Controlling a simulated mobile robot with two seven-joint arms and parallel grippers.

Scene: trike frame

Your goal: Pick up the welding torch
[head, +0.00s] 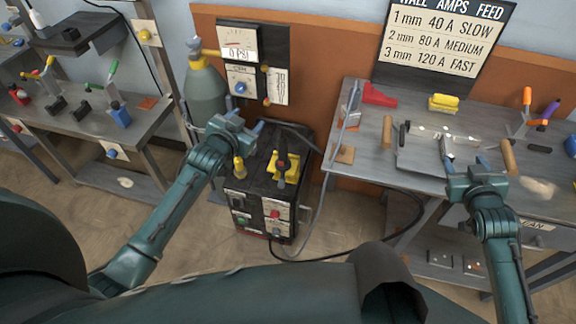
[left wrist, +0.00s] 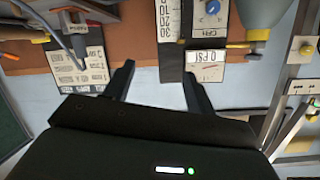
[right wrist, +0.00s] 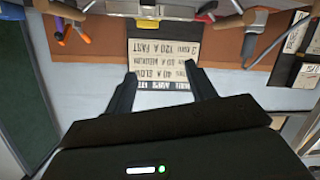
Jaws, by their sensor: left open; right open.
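A slim grey tool (head: 349,108) stands at the left end of the right bench, with a thin hose running down from it. It looks like the welding torch, but it is small and I cannot be sure. A grey tool (left wrist: 76,44) shows upside down in the left wrist view and may be the same one. My left gripper (head: 243,127) is open and empty, above the welding machine and left of the tool. My right gripper (head: 477,162) is open and empty over the right bench's front edge, right of the tool.
The welding machine (head: 262,214) has yellow-handled items on top. A gas cylinder (head: 206,97) stands behind it. The right bench (head: 375,171) holds a red item (head: 378,96), a yellow block (head: 443,103) and hand tools. The amps chart (head: 446,38) stands behind.

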